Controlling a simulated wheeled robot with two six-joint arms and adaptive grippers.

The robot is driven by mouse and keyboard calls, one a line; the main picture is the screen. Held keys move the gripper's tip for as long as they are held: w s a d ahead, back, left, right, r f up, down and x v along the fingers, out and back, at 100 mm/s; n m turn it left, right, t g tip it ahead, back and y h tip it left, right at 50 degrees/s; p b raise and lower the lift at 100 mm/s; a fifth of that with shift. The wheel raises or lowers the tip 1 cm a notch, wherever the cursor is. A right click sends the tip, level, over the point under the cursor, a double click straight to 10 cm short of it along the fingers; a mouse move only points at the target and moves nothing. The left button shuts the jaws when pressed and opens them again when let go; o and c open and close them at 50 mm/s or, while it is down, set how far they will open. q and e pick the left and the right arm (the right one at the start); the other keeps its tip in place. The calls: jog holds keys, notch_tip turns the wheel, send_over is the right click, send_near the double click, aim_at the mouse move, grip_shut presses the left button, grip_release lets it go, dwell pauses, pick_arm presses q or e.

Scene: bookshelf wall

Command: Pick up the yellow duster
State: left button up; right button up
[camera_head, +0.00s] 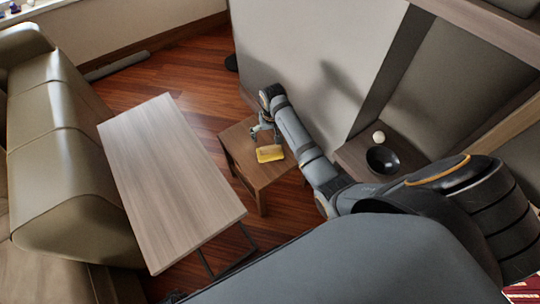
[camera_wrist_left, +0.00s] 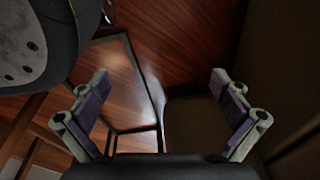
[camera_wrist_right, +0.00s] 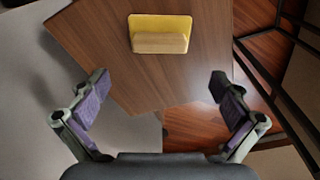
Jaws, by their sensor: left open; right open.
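The yellow duster (camera_head: 269,154) lies on a small brown wooden side table (camera_head: 262,176). It has a yellow base and a paler block on top, which shows in the right wrist view (camera_wrist_right: 160,42). My right gripper (camera_head: 262,130) is open and empty, close to the duster on its far side in the head view. In the right wrist view the right gripper (camera_wrist_right: 157,100) has the duster ahead, beyond its fingertips and not between them. My left gripper (camera_wrist_left: 160,95) is open and empty above the dark red floor. It does not show in the head view.
A long light wooden table (camera_head: 170,175) stands left of the side table, with a beige sofa (camera_head: 65,130) beyond. A grey wall (camera_head: 310,50) rises behind my right arm. A black bowl (camera_head: 382,159) and a white ball (camera_head: 379,137) sit on a shelf at right.

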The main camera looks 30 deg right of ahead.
aim_at(270, 147)
jog(key=f, duration=0.1)
jog(key=f+b, duration=0.1)
jog(key=f, duration=0.3)
jog(key=shift+w+d+b, duration=0.1)
jog(key=shift+w+b, duration=0.15)
jog(key=shift+b, duration=0.1)
jog(key=f, duration=0.1)
jog(key=f+b, duration=0.1)
jog(key=f, duration=0.1)
jog(key=f+b, duration=0.1)
jog(key=f, duration=0.1)
jog(key=shift+w+f, duration=0.1)
jog(key=shift+w, duration=0.2)
jog(key=shift+f, duration=0.1)
jog(key=c, duration=1)
pick_arm(q)
jog(key=w+d+r, duration=0.2)
jog(key=w+r, duration=0.4)
jog(key=r, duration=0.2)
jog(key=shift+d, duration=0.3)
pick_arm(e)
jog(key=shift+c, duration=0.2)
